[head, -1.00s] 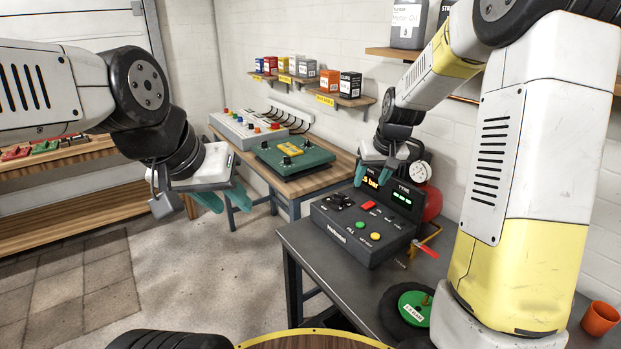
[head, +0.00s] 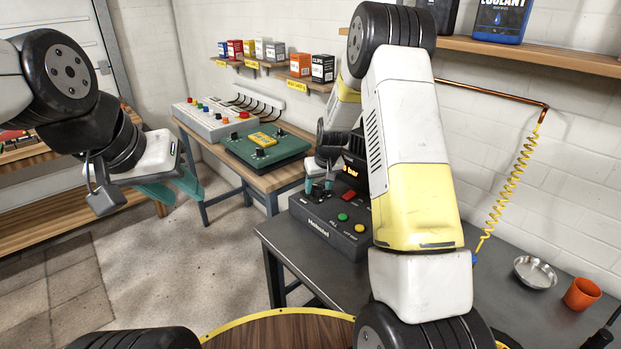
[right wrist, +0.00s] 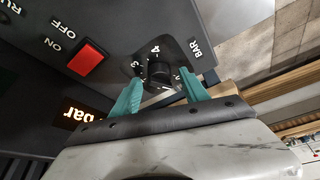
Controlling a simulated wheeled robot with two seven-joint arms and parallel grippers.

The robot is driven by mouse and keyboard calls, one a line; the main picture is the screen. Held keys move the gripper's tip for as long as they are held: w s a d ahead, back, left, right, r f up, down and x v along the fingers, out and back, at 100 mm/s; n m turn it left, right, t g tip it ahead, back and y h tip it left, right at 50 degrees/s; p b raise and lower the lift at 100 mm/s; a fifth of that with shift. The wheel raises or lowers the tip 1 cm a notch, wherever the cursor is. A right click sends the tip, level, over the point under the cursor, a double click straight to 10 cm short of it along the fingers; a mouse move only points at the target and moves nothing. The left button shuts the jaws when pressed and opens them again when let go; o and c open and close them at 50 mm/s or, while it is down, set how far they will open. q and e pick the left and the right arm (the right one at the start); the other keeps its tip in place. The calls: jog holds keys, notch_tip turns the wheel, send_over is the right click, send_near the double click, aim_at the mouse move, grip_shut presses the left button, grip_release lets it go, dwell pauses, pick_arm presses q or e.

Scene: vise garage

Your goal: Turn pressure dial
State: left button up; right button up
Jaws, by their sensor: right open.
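The dark control console (head: 300,208) stands on the grey workbench. In the right wrist view its black pressure dial (right wrist: 159,72) has a numbered scale and "BAR" beside it. My right gripper (right wrist: 163,88) is open, with its teal fingers on either side of the dial; whether they touch it I cannot tell. In the head view my right gripper (head: 318,187) is low over the console's left part and hides the dial. The lit "bar" display (head: 353,169) is partly hidden by my arm. My left gripper (head: 172,187) is open and empty, out over the floor.
A red ON/OFF button (right wrist: 87,57) is close to the dial. Green (head: 342,217) and yellow (head: 359,228) buttons are at the console's front. A metal bowl (head: 535,272) and an orange cup (head: 582,294) stand at the bench's right. A green panel (head: 275,155) lies on the wooden table behind.

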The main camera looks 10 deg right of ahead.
jog(key=shift+f, duration=0.15)
grip_shut()
dwell(0.4)
